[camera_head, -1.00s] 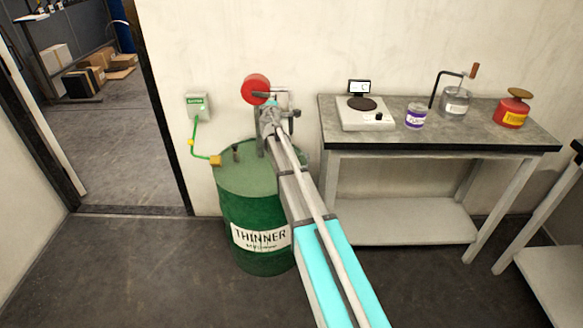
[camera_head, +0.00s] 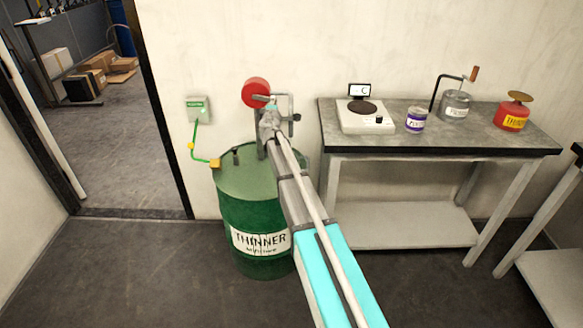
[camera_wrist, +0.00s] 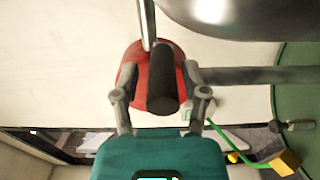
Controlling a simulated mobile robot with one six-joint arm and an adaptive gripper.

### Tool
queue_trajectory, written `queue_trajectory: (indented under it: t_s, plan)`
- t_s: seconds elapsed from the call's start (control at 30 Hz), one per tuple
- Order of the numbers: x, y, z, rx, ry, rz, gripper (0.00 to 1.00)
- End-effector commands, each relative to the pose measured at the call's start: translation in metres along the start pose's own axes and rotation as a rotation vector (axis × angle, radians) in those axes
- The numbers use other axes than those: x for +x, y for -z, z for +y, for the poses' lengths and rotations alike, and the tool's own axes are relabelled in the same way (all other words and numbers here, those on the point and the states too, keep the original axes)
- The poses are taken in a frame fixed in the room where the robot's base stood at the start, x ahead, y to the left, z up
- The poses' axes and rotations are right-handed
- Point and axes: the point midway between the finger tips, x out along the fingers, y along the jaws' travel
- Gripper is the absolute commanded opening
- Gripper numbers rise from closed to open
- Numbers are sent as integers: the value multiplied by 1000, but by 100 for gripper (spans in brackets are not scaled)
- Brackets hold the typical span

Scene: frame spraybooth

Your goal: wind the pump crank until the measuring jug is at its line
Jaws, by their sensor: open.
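The pump has a red round body (camera_head: 256,92) on the wall side above the green thinner drum (camera_head: 252,182). In the wrist view, the black crank handle (camera_wrist: 163,88) stands between the two fingers of my gripper (camera_wrist: 160,74), with the red body behind it. The fingers are apart, one on each side of the handle; I cannot tell whether either touches it. The crank's bright metal rod (camera_wrist: 147,22) runs up from there. In the head view my arm hides part of the pump and drum. I cannot make out a measuring jug or its line.
A bench (camera_head: 350,143) at the right holds a scale (camera_head: 364,118), a purple-labelled tin (camera_head: 416,120), a grey labelled can (camera_head: 453,108) and a red can (camera_head: 512,116). A green cable (camera_head: 194,140) links a wall box (camera_head: 198,108) to a yellow clamp (camera_head: 215,163).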

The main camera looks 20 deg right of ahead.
Motion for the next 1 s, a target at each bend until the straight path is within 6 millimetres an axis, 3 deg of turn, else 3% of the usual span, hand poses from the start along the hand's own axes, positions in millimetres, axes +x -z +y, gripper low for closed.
queue_trajectory:
  t_s: [0.63, 0.9, 1.0]
  plan:
    - [-4, -1, -3, 0, 0, 0, 57]
    - [-4, -1, -3, 0, 0, 0, 7]
    - [-4, 0, -2, 0, 0, 0, 7]
